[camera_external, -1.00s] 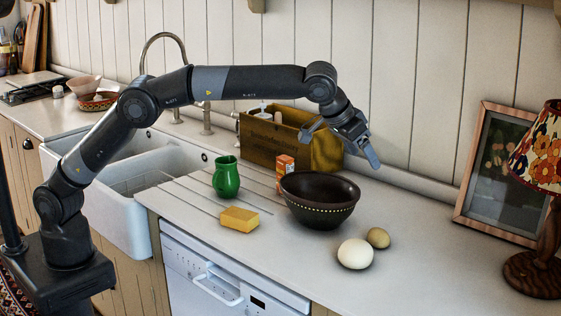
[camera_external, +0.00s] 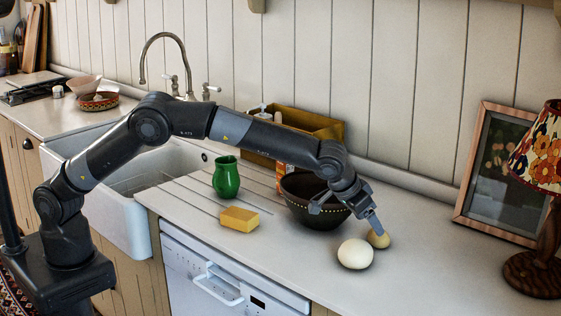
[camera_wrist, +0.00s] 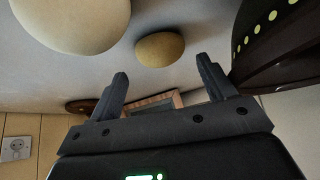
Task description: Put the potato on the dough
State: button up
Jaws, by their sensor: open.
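The potato (camera_external: 379,239) is small, round and tan and lies on the counter just behind the dough. The dough (camera_external: 355,254) is a larger pale ball on the counter. My gripper (camera_external: 350,213) is above the counter beside the dark bowl, with one finger just above the potato in the external view. In the wrist view, my gripper (camera_wrist: 160,85) is open and empty. The potato (camera_wrist: 160,49) appears beyond and roughly between the fingertips there, and the dough (camera_wrist: 75,20) is at the upper left.
A dark bowl (camera_external: 309,212) stands close to the gripper, and its dotted rim shows in the wrist view (camera_wrist: 270,45). A yellow sponge (camera_external: 239,219), green jug (camera_external: 227,178) and wooden crate (camera_external: 325,125) are to the left and behind. A lamp (camera_external: 540,240) and picture frame (camera_external: 500,175) stand right.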

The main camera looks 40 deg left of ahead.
jog(key=shift+x, duration=2.8)
jog(key=shift+w+d+r, duration=0.1)
jog(key=shift+d, duration=0.05)
jog(key=shift+c, duration=0.2)
jog(key=c, duration=0.8)
jog(key=shift+r, duration=0.1)
